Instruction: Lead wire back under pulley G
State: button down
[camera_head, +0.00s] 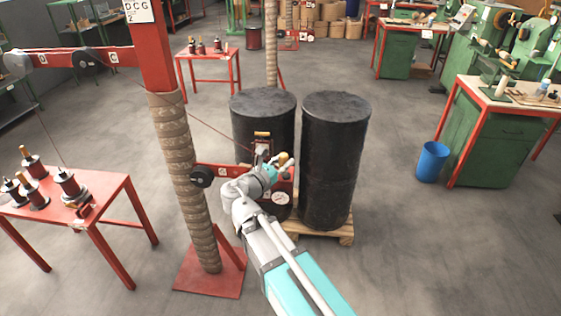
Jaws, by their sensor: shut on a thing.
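Pulley G, a black wheel (201,176), is on the lower red bracket (228,171) of the rope-wrapped post (173,150). A thin dark reddish wire (213,117) slants from the upper arm behind the post down right, passing above pulley G. It runs towards the small fixture (262,145) near my gripper; its end is hard to see. My gripper (277,164) is right of pulley G, in front of the drums. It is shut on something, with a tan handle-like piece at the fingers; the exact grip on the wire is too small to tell.
Two black drums (335,150) on a wooden pallet (345,233) stand close beside my gripper. A red table (105,190) with coils is at left. The upper arm carries dark pulleys (88,59). A blue bin (432,161) stands right. Floor (430,260) at front right is clear.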

jog(key=shift+s+n+t+y, duration=0.1)
jog(key=shift+n+t+y, duration=0.5)
jog(key=shift+n+y, duration=0.55)
jog(key=shift+s+n+t+y, duration=0.1)
jog(key=shift+n+t+y, duration=0.6)
jog(key=shift+y, duration=0.85)
jog(key=shift+w+n+y, duration=0.15)
jog(key=shift+n+y, duration=0.1)
jog(key=shift+y, duration=0.05)
jog(key=shift+n+y, duration=0.4)
jog(key=shift+y, duration=0.2)
